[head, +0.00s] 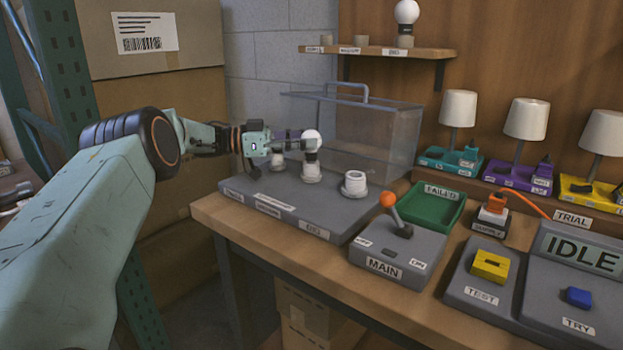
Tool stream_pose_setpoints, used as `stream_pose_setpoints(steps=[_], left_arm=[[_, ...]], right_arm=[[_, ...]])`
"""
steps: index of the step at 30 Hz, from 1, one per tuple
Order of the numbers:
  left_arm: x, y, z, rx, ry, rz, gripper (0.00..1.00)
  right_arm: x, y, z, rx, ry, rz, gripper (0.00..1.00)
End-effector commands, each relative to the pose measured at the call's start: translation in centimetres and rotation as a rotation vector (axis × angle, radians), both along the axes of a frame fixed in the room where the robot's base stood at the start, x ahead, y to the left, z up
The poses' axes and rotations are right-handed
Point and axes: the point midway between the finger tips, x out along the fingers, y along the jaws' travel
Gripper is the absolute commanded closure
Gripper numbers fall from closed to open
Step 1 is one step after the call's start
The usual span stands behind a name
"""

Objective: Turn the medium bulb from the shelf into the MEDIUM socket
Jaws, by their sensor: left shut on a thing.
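My left gripper (296,145) reaches in from the left and is shut on a bulb with a white globe (311,137). The bulb is upright, directly over the middle socket (311,173) of the grey socket base (326,212). Its lower end meets or nearly meets that socket; I cannot tell whether it is in the thread. A white socket (354,183) to the right is empty. Another socket (278,160) stands to the left, partly behind the gripper. The base labels are too small to read surely. My right gripper is not in view.
A clear cover (390,140) with a handle stands behind the sockets. The wall shelf (385,53) holds a large bulb (407,12) at its right; its other two holders are empty. A MAIN lever box (398,250), green FAILED tray (436,207) and lamps stand to the right.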

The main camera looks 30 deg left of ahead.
Motion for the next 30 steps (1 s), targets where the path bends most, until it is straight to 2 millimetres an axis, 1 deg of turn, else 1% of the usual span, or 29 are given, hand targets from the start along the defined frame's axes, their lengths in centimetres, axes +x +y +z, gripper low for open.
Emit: stream_pose_setpoints(steps=[1, 7, 15, 16, 21, 22, 30], left_arm=[[-0.12, -0.11, -0.79, 0.007, 0.004, -0.014, 0.81], [-0.22, -0.26, -0.81, 0.008, 0.009, -0.04, 0.81], [-0.28, -0.34, -0.74, 0.006, 0.013, -0.046, 0.81], [-0.28, -0.34, -0.75, 0.006, 0.013, -0.046, 0.57], [-0.25, -0.32, -0.78, 0.003, 0.016, -0.044, 0.43], [-0.25, -0.31, -0.78, 0.003, 0.016, -0.044, 0.41], [-0.23, -0.25, -0.78, 0.001, 0.018, -0.04, 0.41]], right_arm=[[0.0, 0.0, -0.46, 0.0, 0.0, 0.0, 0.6], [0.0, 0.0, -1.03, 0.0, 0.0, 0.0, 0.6], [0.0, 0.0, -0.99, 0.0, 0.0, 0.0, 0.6], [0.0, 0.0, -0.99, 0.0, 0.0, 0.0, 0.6], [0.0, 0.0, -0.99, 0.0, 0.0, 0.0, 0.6], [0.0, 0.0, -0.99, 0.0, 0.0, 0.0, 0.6], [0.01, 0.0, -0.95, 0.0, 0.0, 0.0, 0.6]])
